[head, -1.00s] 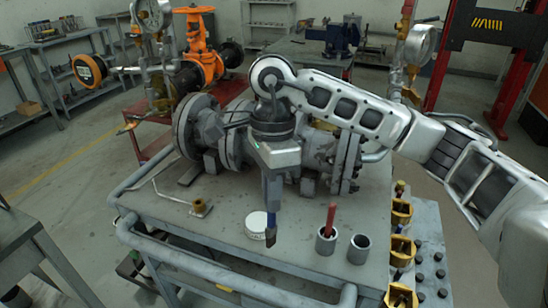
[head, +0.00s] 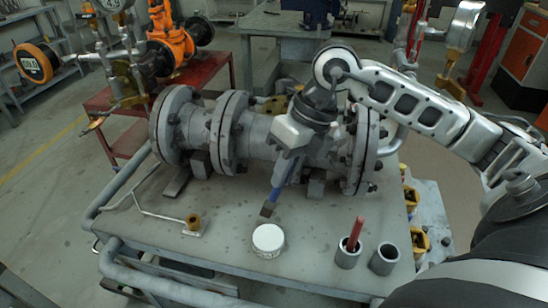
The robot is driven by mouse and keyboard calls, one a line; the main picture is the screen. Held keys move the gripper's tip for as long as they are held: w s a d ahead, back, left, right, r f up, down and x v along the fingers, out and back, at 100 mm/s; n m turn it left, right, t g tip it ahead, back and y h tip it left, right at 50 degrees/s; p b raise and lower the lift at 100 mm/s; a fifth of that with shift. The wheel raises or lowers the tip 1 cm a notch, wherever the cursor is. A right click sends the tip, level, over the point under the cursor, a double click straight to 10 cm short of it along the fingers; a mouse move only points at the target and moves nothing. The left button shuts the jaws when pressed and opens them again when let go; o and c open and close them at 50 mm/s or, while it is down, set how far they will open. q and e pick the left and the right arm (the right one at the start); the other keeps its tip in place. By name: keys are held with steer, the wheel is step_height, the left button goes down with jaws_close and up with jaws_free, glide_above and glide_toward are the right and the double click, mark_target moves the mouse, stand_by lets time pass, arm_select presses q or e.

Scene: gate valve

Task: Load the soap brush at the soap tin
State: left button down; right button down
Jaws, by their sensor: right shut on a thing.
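The soap tin is most likely the round white tin (head: 268,240) on the grey bench top, near its front middle. My right gripper (head: 284,180) is shut on the soap brush (head: 272,201), which has a blue handle and dark bristles. The brush hangs tilted, bristles down and to the left. In the picture its tip is just above the tin, with a small gap between them. The upper handle is partly hidden by the gripper. My left gripper is not in view.
A grey flanged valve body (head: 262,137) lies behind the gripper. A cup (head: 347,254) holding a red-handled tool and an empty cup (head: 384,259) stand right of the tin. A bent metal rod with a brass end (head: 193,222) lies to the left. The bench between is clear.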

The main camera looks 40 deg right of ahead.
steer(key=shift+s+f, duration=0.15)
steer(key=shift+f, duration=0.15)
steer(key=shift+s+f+b, duration=0.2)
steer(key=shift+f+b, duration=0.5)
steer(key=shift+b, duration=0.05)
arm_select(q)
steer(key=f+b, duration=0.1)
steer(key=b, duration=0.1)
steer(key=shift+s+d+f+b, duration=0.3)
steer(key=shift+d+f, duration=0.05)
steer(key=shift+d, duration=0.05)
arm_select(e)
step_height(320, 180, down, 4)
steer(key=shift+w+r, duration=0.1)
arm_select(q)
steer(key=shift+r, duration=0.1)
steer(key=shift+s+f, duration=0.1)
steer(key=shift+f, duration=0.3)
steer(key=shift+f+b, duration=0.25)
steer(key=shift+b, duration=0.1)
arm_select(e)
steer(key=shift+f, duration=0.4)
steer(key=shift+f, duration=0.1)
